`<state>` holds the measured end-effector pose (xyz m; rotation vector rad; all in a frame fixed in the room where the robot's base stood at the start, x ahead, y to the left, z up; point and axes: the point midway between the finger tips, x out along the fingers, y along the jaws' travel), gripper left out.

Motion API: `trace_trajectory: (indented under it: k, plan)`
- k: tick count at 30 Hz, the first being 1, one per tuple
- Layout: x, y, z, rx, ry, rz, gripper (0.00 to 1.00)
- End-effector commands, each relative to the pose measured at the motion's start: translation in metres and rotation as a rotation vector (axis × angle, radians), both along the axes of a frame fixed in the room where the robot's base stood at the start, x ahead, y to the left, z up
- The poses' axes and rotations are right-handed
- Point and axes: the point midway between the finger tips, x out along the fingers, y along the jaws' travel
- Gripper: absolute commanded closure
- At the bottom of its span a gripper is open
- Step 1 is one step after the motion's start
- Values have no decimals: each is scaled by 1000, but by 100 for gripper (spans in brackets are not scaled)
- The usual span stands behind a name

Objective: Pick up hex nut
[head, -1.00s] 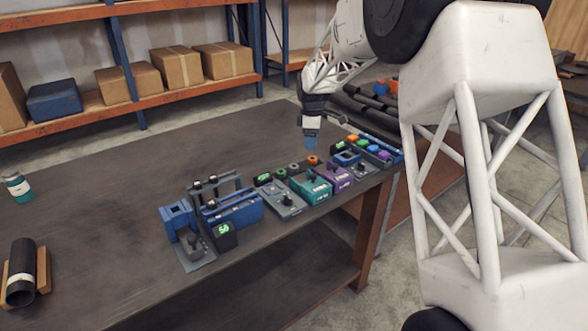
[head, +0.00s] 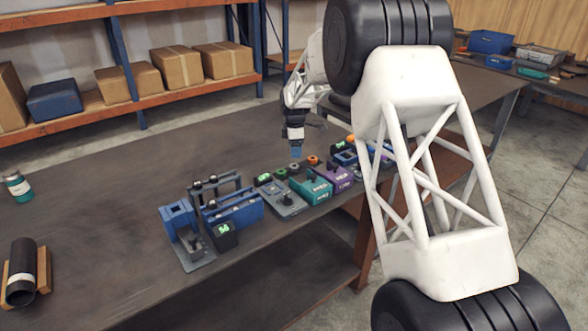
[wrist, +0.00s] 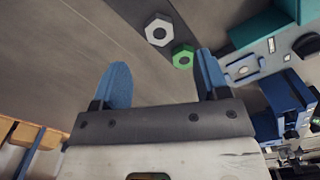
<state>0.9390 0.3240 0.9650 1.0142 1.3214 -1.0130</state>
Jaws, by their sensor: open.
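A light grey hex nut (wrist: 160,17) lies flat on the table in the upper middle of the wrist view. A green hex nut (wrist: 176,52) lies just below and right of it, closer to the fingers. In the head view small nuts sit in a row behind the fixtures, with a green one (head: 265,177) at its left end and an orange one (head: 313,160) toward its right. My gripper (wrist: 162,62) is open and empty, its two blue fingers apart. In the head view my gripper (head: 295,152) hangs above this row, pointing down.
Teal (head: 311,188) and purple (head: 336,179) blocks stand in front of the nuts. A blue fixture with an upright frame (head: 236,209) is to the left. A black pipe (head: 21,268) lies at the table's left. The table's middle and back are clear.

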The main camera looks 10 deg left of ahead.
Motion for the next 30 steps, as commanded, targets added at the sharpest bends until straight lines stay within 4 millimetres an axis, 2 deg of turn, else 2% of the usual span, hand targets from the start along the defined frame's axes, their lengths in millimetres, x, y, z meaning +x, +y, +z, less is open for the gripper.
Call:
trace_trajectory:
  k: [9, 22, 30]
  plan:
    - [0, 0, -23, -1, 2, 0, 32]
    - [0, -1, -27, -1, 2, -1, 32]
    - [1, -2, -53, -1, 2, -1, 32]
